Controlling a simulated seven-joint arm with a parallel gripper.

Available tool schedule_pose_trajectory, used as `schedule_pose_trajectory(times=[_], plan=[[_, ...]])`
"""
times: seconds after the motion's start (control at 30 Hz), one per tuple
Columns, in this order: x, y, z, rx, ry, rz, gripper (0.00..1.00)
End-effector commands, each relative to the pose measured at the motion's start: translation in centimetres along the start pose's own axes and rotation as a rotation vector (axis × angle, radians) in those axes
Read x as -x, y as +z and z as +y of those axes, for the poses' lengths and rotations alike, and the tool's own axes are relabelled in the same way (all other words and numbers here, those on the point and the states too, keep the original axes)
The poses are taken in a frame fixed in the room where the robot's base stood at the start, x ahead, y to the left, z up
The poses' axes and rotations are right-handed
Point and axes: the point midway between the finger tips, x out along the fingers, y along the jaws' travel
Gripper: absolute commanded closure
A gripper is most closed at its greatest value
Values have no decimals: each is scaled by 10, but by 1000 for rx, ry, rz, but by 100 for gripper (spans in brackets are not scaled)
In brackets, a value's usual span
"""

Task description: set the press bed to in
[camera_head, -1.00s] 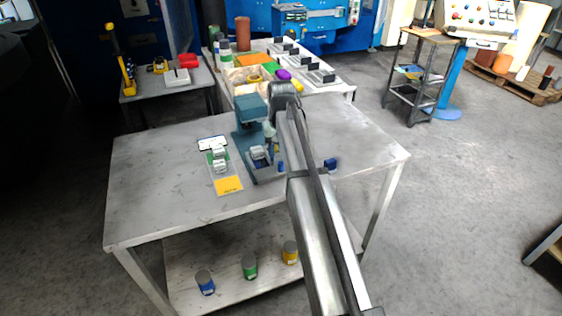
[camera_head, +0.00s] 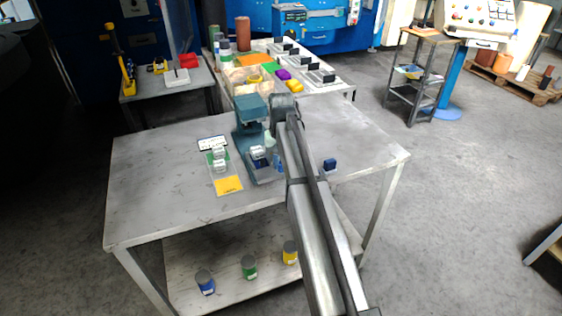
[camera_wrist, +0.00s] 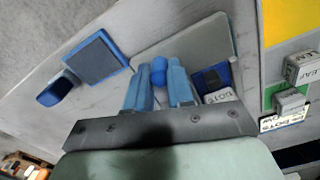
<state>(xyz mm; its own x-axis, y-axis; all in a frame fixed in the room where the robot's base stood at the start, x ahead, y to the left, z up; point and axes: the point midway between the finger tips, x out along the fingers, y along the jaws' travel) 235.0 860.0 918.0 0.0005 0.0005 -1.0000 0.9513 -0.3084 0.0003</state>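The teal press (camera_head: 249,112) stands on the middle of the grey table. Its bed (camera_head: 268,176) is at the press's foot and carries a small die with a pale top (camera_head: 258,153). In the wrist view the bed shows as a grey plate (camera_wrist: 205,45), with the dark blue die (camera_wrist: 211,80) beside my right finger. My gripper (camera_wrist: 159,76) has its blue fingers on either side of a round blue knob (camera_wrist: 158,71). They appear closed on it, with no clear gap. In the head view my arm partly hides the gripper and the knob.
Left of the press lies a board with a yellow patch (camera_head: 228,185), grey dies and a label card (camera_head: 212,143). A small blue block (camera_head: 330,165) lies right of my arm. The table's left part is clear. Paint tins (camera_head: 249,267) stand on the lower shelf.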

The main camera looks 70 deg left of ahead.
Motion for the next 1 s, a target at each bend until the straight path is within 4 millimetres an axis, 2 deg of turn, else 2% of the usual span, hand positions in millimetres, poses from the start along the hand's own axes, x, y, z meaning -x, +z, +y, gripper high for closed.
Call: schedule_pose_trajectory(times=[0.03,0.2,0.63,0.9,1.0], plan=[[0,0,0,0,0,0,86],[0,0,0,0,0,0,100],[0,-2,-1,0,0,0,100],[1,-37,-11,1,0,-1,100],[0,-42,-13,0,0,-1,100]])
